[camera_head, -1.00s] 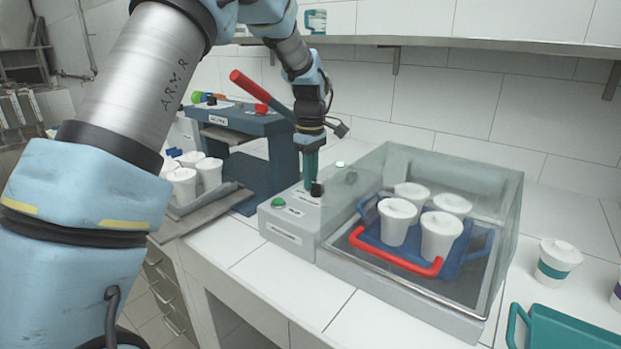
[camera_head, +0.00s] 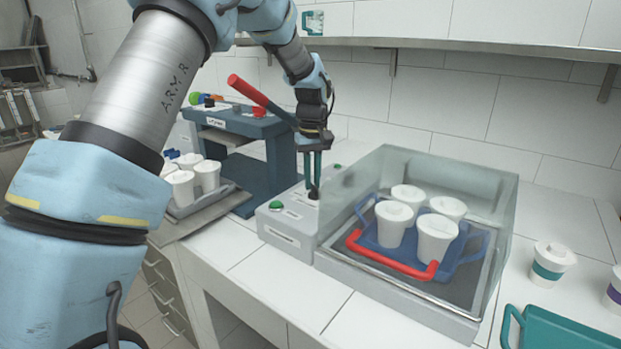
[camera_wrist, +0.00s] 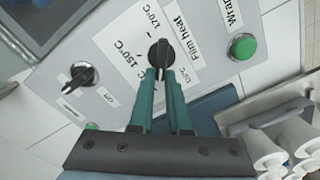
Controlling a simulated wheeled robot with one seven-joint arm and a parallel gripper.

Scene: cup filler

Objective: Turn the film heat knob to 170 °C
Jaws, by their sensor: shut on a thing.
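The film heat knob (camera_wrist: 160,52) is black, on the light grey panel beside the "Film heat" label (camera_wrist: 181,30). In the wrist view, "170°C" (camera_wrist: 154,17) stands above the knob and "150°C" (camera_wrist: 129,62) to its left. The knob's narrow ridge runs roughly up and down in that view, its upper end toward "170°C"; the exact pointer reading is hard to tell. My gripper (camera_wrist: 161,74) has its green fingers shut on the knob, covering its lower part.
A second black knob (camera_wrist: 82,75) and a green button (camera_wrist: 243,46) flank the film heat knob. A clear-walled box (camera_head: 500,220) with a blue tray of white cups stands right of the panel. A blue press (camera_head: 240,122) with a red-handled lever stands left.

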